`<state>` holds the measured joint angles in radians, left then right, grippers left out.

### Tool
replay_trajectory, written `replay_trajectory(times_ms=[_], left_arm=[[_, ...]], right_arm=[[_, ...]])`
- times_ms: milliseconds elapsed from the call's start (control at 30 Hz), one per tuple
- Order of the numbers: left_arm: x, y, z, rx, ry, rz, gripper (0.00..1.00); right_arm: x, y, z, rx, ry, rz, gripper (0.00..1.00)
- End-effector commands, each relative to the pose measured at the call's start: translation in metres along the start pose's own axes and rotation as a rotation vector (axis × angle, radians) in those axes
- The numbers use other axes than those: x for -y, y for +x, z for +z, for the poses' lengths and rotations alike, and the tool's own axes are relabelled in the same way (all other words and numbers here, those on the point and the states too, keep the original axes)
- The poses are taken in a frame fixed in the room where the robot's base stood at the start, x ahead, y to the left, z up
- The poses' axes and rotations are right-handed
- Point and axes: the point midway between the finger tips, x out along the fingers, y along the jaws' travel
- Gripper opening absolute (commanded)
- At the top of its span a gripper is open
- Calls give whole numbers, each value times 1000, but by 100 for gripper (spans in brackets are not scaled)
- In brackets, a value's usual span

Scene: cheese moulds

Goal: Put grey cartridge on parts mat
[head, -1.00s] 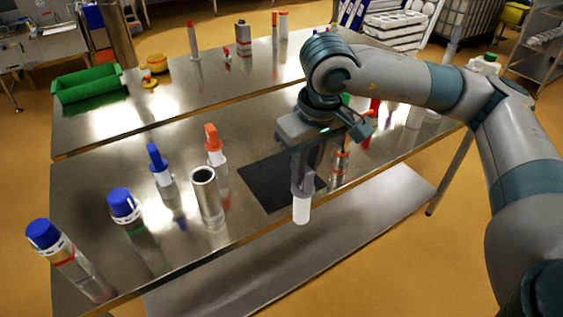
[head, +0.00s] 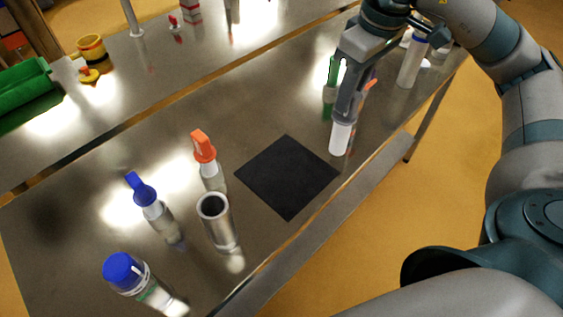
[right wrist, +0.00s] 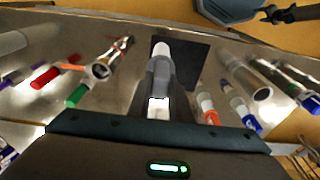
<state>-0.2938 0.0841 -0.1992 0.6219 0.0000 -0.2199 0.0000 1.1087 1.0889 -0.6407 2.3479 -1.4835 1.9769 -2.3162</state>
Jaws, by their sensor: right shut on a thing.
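My right gripper (head: 345,108) is shut on a pale cylinder, which I take for the grey cartridge (head: 340,138). Its white end points down and its upper part is hidden between the fingers. In the head view it hangs just right of the black parts mat (head: 287,177), near the table's front edge. The mat is flat and bare. In the right wrist view the cartridge (right wrist: 162,52) points away from the gripper and overlaps the mat (right wrist: 193,62). The gap to the table is hard to judge. My left gripper is not in view.
Left of the mat stand an open metal cylinder (head: 217,232), an orange-topped bottle (head: 211,175) and blue-capped bottles (head: 160,220). A green item (head: 330,92) and a white bottle (head: 411,64) stand to the right. A green bin (head: 25,90) is on the back table.

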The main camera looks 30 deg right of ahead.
Motion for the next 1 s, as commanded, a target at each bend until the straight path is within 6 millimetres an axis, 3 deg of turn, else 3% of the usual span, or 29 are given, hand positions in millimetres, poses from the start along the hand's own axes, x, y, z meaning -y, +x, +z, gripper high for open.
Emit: replay_trajectory(times_ms=[300,567,1000], left_arm=[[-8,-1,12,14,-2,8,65],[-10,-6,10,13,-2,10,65],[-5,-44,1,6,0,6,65]], right_arm=[[-1,-1,1,0,-3,0,0],[3,3,-4,2,-4,-2,0],[46,52,-55,5,-4,-4,0]])
